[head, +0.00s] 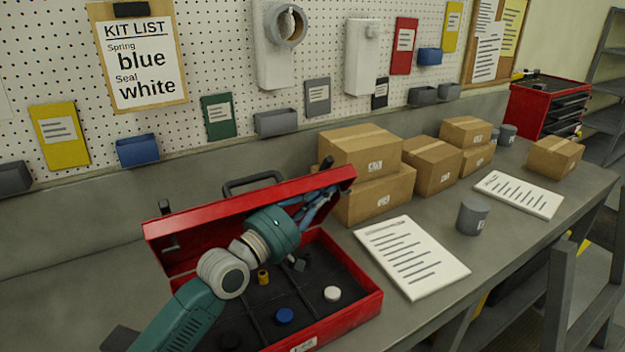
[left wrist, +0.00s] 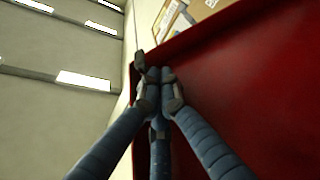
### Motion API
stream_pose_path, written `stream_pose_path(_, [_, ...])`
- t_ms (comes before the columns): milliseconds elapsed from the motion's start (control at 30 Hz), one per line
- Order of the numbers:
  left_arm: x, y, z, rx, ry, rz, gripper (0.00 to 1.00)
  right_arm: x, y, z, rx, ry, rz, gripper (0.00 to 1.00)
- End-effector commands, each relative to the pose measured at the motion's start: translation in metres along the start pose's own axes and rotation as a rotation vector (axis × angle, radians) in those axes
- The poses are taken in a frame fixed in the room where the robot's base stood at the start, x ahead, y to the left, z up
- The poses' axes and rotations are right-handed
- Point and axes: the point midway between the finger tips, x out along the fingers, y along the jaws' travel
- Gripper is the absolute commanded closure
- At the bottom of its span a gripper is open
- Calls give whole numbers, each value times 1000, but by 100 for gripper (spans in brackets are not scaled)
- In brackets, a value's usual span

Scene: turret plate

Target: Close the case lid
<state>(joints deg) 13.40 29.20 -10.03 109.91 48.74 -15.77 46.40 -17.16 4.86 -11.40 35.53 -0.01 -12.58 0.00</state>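The red case (head: 345,318) stands on the bench with its lid (head: 190,227) raised and tilted up at the back. Its dark divided tray holds a blue piece (head: 284,316), a white piece (head: 332,293) and a small yellow piece (head: 263,277). My left gripper (head: 322,198) is in front of the lid's inner side, near its right end. In the left wrist view the blue fingers (left wrist: 158,80) are drawn together beside the red lid (left wrist: 245,90), close to its edge. I see nothing between them; contact with the lid is unclear. My right gripper is out of view.
Cardboard boxes (head: 375,196) stand right behind the case. A white sheet (head: 411,256) lies to its right, with a grey canister (head: 473,217) beyond. The pegboard (head: 220,60) rises behind the bench. A red drawer cabinet (head: 545,105) stands at the far right.

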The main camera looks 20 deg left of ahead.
Motion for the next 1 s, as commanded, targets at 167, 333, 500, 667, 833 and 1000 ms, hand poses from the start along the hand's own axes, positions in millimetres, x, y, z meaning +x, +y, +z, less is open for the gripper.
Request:
stream_pose_path(167, [-10, -6, 29, 113, 2, 41, 100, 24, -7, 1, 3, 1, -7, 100])
stream_pose_path(333, [-16, -6, 45, 187, 3, 67, 100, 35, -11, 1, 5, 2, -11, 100])
stream_pose_path(500, [-19, -7, 53, 228, 4, 81, 100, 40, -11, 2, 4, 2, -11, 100])
stream_pose_path(667, [-20, -7, 55, 244, 5, 86, 100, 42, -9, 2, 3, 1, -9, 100])
stream_pose_path(833, [-20, -7, 55, 246, 5, 87, 100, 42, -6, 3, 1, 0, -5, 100])
stream_pose_path(1000, [-20, -7, 55, 245, 5, 87, 100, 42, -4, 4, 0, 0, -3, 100])
